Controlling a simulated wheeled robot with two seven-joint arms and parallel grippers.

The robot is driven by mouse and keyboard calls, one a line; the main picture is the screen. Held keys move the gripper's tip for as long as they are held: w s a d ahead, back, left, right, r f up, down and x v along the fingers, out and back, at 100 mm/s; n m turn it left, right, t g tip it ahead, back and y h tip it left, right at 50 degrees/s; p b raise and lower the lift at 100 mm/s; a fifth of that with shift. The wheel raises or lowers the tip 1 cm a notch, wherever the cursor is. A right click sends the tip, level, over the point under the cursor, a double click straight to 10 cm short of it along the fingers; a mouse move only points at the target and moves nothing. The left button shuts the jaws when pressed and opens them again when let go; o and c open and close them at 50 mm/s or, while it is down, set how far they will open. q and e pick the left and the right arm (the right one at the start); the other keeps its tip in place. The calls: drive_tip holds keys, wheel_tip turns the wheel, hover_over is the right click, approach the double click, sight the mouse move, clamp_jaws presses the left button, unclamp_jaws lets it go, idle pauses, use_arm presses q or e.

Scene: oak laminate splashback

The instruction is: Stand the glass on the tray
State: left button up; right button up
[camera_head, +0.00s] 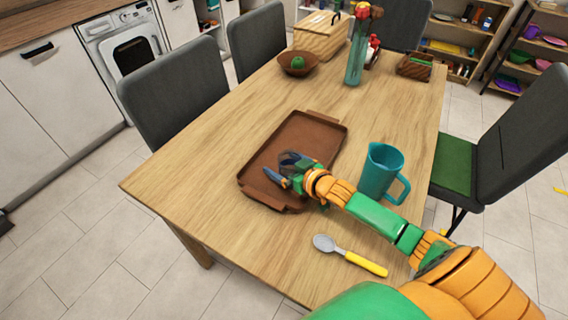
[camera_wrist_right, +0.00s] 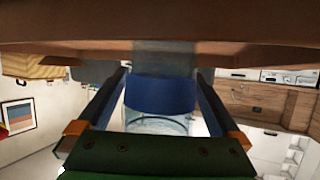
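The brown tray (camera_head: 301,133) lies flat on the wooden table, with a raised rim and a handle at each end. My right gripper (camera_head: 284,171) is over the near part of the tray. In the right wrist view the glass (camera_wrist_right: 160,124), clear with a blue band, sits between the two dark fingers (camera_wrist_right: 162,98), which are shut on it. In the head view the glass (camera_head: 291,158) is small and dark, partly hidden by the gripper. I cannot tell whether its base touches the tray. My left gripper is not in view.
A teal jug (camera_head: 380,172) stands right of the tray, close to my right forearm. A spoon with a yellow handle (camera_head: 350,256) lies at the near edge. A bowl (camera_head: 298,64), a vase (camera_head: 356,60) and a wooden box (camera_head: 322,36) stand at the far end. The table's left side is clear.

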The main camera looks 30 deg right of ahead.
drive_tip(key=shift+r, duration=0.25)
drive_tip(key=p+v, duration=0.2)
drive_tip(key=v, duration=1)
drive_tip(key=shift+p, duration=0.4)
drive_tip(key=shift+d+f, duration=0.1)
